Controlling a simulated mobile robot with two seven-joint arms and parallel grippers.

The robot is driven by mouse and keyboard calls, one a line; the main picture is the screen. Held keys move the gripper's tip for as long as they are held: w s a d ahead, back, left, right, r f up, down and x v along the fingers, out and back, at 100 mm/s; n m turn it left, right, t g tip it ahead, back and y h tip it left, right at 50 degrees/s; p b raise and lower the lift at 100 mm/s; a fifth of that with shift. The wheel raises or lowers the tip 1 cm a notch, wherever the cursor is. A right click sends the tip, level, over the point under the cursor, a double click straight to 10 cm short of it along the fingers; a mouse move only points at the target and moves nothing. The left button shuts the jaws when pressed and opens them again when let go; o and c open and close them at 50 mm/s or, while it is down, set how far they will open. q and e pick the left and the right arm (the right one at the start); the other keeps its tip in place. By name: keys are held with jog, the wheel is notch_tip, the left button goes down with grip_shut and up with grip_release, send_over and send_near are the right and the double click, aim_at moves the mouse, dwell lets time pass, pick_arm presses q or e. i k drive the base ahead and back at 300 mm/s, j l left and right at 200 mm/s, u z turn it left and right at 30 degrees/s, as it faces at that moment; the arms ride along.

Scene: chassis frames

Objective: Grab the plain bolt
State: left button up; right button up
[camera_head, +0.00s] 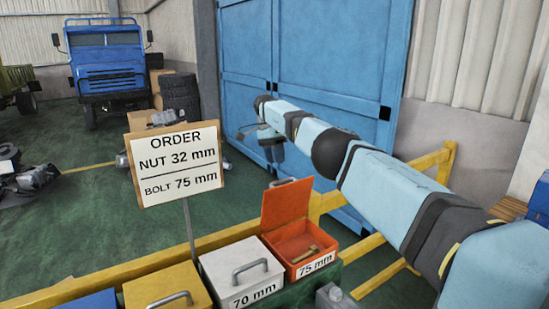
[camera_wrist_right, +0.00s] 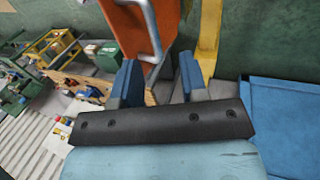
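The orange box (camera_head: 333,247) labelled 75 mm stands with its lid (camera_head: 286,205) raised. A brownish, bolt-like piece (camera_head: 305,255) lies inside; I cannot tell whether it is plain. My right gripper (camera_head: 270,143) is above and behind the raised lid in the head view, apart from the piece. In the right wrist view my right gripper (camera_wrist_right: 160,80) has its two blue fingers spread with a gap between them and nothing held. The orange lid (camera_wrist_right: 130,22) and its metal handle (camera_wrist_right: 152,35) show beyond the fingers. My left gripper is out of view.
A white box (camera_head: 240,264) labelled 70 mm, a yellow box (camera_head: 160,287) and a blue box (camera_head: 88,300) stand left of the orange box, lids shut. An order sign (camera_head: 178,165) reads nut 32 mm, bolt 75 mm. A yellow rail (camera_head: 120,273) runs behind the boxes.

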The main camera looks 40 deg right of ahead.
aim_at(313, 249)
jog(key=k, duration=1)
